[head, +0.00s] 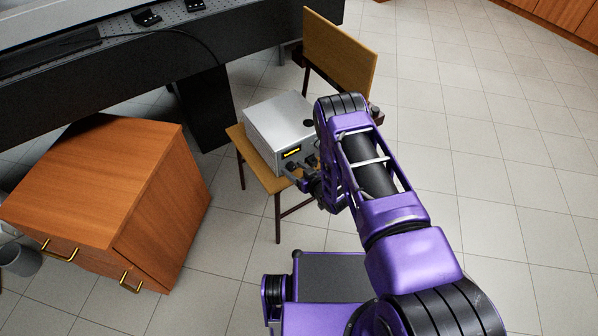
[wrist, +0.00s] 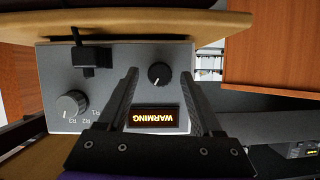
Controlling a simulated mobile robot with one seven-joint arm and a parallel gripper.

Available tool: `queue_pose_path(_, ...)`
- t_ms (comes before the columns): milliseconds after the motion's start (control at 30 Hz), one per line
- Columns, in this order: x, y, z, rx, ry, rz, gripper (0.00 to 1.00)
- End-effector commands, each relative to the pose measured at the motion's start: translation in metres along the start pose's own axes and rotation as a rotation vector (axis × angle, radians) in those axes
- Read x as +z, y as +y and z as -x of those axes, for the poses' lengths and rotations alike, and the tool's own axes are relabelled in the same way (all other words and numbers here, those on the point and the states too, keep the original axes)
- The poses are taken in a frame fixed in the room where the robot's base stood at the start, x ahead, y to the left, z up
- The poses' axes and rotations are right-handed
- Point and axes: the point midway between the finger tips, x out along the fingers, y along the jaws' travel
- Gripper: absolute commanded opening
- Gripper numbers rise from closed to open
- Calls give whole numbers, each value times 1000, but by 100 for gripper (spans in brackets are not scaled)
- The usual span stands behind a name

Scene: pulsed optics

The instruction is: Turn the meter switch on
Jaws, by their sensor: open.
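The meter is a silver box (head: 285,120) on a wooden chair, with a lit yellow display (head: 291,153) on its front. In the wrist view its grey front panel (wrist: 120,62) appears upside down. The display (wrist: 157,119) there reads WARMING. A black round knob (wrist: 160,74) lies between the fingertips in that picture. A black protruding part (wrist: 92,58) and a grey knob (wrist: 73,104) marked R1, R2, R3 are to the left. My gripper (wrist: 160,82) is open and empty, facing the panel; it also shows in the head view (head: 302,180). I cannot tell whether a finger touches the panel.
The wooden chair (head: 356,62) has its backrest behind the meter. A wooden cabinet (head: 100,185) with brass handles stands to the left. A black optical table (head: 130,85) runs behind. The tiled floor (head: 480,130) at right is clear.

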Motion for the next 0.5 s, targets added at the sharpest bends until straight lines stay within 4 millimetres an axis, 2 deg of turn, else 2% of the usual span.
queue_pose_path(167, -1, 1, 18, 1, -2, -1, 67)
queue_pose_path(500, -2, 2, 99, 4, -2, -2, 67)
